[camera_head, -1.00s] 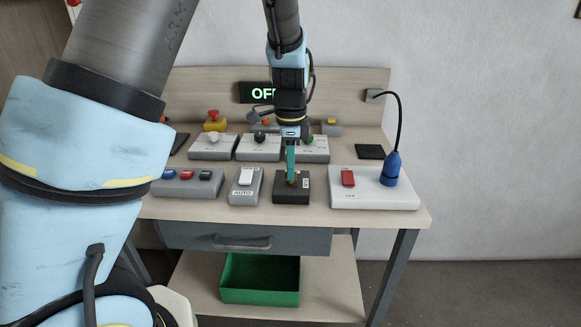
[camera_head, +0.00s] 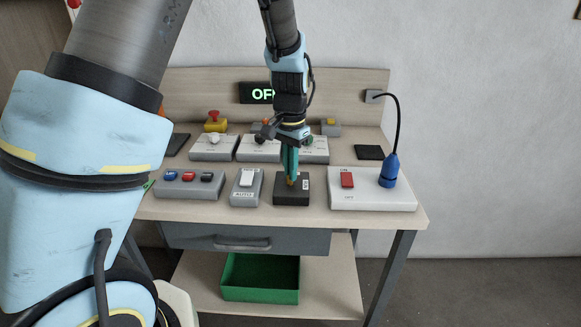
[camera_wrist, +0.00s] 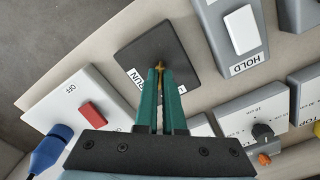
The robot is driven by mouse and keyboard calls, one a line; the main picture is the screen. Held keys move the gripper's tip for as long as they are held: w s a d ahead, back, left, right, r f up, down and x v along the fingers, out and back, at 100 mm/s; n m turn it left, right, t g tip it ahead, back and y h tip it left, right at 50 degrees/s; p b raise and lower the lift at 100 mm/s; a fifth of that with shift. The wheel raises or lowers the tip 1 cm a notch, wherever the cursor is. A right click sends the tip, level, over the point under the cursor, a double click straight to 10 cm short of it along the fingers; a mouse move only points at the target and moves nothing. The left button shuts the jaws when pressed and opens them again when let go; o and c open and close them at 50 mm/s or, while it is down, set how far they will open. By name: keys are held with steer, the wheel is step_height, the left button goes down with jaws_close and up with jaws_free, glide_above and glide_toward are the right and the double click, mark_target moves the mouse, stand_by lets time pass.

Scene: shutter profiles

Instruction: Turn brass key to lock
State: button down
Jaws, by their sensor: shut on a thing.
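The brass key (camera_wrist: 159,66) stands in the black lock box (camera_wrist: 132,51), between the green fingertips of my gripper (camera_wrist: 161,78). My gripper is shut on the key. In the head view the lock box (camera_head: 291,195) sits near the table's front edge, and my gripper (camera_head: 291,181) reaches down to it from above. The fingers hide most of the key there, and only a small brass bit shows. A white label with partly covered lettering lies on the box beside the fingers in the wrist view.
Left of the lock box is a grey box with a white rocker switch (camera_head: 246,178). To its right is a white panel (camera_head: 360,200) with a red switch (camera_head: 347,179) and a blue plug (camera_head: 390,171). Several knob boxes stand behind. A dark sign (camera_head: 252,92) reads OFF, partly hidden.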

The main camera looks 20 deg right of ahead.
steer(key=n+p, duration=0.1)
steer(key=n, duration=0.2)
steer(key=shift+n, duration=0.3)
steer(key=shift+n+p, duration=0.4)
steer(key=shift+n, duration=1.4)
steer(key=c, duration=1)
jaws_free()
step_height(320, 180, up, 11)
steer(key=shift+f+b, duration=0.1)
steer(key=shift+b, duration=1.05)
